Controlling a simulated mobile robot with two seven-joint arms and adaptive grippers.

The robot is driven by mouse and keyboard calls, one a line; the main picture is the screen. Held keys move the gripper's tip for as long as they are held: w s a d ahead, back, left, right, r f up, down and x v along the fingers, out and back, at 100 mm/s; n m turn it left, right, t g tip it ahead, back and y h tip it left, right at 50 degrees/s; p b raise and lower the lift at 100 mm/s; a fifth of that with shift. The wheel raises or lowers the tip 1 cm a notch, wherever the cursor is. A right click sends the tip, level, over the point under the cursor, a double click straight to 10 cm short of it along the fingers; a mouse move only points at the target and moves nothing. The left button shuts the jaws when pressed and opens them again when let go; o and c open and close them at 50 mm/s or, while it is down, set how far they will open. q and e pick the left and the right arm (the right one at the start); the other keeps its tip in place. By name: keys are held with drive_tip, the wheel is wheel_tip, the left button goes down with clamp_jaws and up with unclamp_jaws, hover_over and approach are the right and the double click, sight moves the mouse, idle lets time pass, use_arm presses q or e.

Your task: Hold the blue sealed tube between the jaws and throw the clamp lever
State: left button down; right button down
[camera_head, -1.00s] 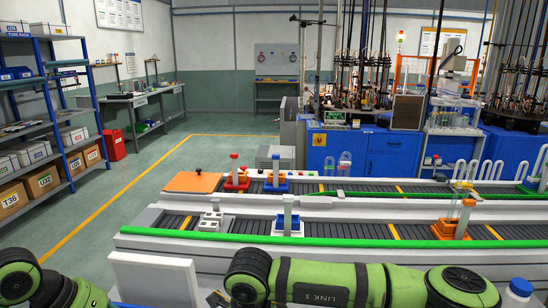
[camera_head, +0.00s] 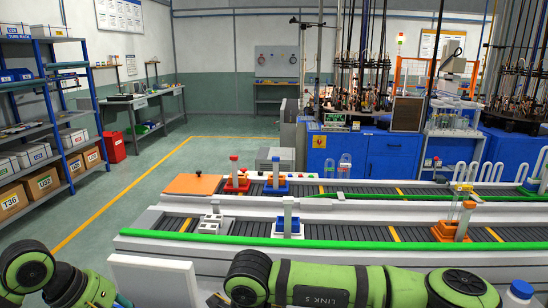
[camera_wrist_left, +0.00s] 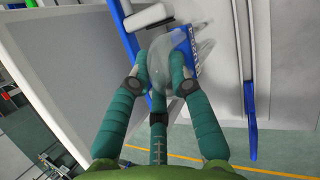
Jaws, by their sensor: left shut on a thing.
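In the left wrist view my left gripper (camera_wrist_left: 160,78) has its teal fingers closed around a clear, rounded glass tube (camera_wrist_left: 160,62). A blue part with white lettering (camera_wrist_left: 186,46) is right beside the tube, and the fingers partly cover both. I cannot tell whether the tube is seated or only held there. A long blue bar (camera_wrist_left: 251,115) stands to the right along a grey rail; whether it is the clamp lever is unclear. In the head view the gripper is hidden below the frame; green arm links show at the bottom. The right gripper is not in view.
A white panel (camera_head: 150,282) stands at the front left. Behind it runs a conveyor with a green front rail (camera_head: 345,243), carrying a white fixture (camera_head: 212,226), a blue fixture (camera_head: 288,228) and an orange fixture (camera_head: 449,232). Open floor (camera_head: 140,205) lies to the left.

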use_arm(q)
drive_tip(key=shift+w, duration=0.15)
drive_tip(key=shift+w+d, duration=0.15)
drive_tip(key=shift+w, duration=1.25)
idle(0.4)
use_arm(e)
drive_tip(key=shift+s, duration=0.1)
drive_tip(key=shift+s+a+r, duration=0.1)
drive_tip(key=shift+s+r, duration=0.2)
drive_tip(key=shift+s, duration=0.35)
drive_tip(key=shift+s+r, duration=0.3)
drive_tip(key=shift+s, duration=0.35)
use_arm(q)
drive_tip(key=shift+w, duration=0.1)
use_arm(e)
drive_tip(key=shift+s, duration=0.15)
